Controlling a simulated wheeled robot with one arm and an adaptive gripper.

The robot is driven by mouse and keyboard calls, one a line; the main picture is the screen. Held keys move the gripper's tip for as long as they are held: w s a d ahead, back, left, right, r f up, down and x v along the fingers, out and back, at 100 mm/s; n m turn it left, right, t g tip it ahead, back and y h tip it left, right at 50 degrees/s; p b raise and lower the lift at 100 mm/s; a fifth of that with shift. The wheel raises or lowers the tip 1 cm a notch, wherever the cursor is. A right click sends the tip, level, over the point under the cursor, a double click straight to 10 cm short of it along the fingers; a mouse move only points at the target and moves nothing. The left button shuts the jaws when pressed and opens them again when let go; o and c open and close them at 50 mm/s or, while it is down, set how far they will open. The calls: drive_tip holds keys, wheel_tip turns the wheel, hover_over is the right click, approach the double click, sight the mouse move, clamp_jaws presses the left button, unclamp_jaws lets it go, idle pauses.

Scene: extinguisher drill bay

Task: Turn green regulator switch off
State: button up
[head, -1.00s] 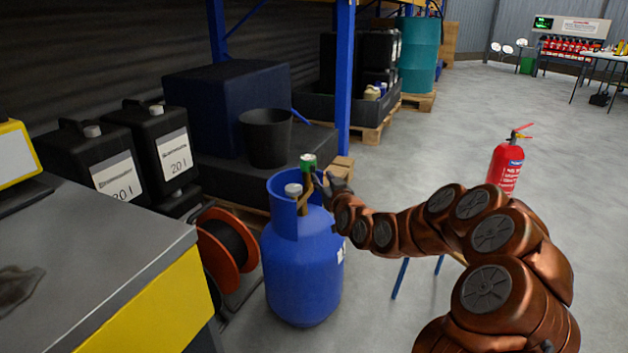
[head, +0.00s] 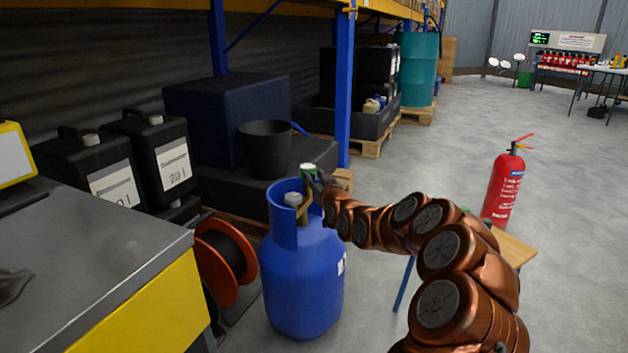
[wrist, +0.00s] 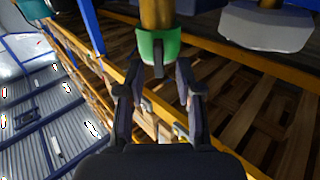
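A blue gas cylinder (head: 300,285) stands upright on the floor. The green regulator switch (head: 308,168) sits at the top of a brass-coloured fitting (head: 305,208) above its collar. In the wrist view the green switch (wrist: 158,46) is at the top centre, with a dark lever hanging from its middle. My gripper (wrist: 160,76) is open, one finger to each side below the switch, and the lever's end points into the gap. No grip on it shows. In the head view my gripper (head: 319,184) is at the right of the switch, partly hiding the fitting.
A red extinguisher (head: 503,188) stands right of my arm, near a small wooden-topped table (head: 515,247). An orange cable reel (head: 222,255) and a grey-topped bench (head: 80,250) are at the left. A black bucket (head: 265,150) is behind the cylinder. Open floor extends right.

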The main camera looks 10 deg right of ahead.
drive_tip(key=shift+w, duration=0.35)
clamp_jaws()
drive_tip(key=shift+a, duration=0.1)
idle(0.3)
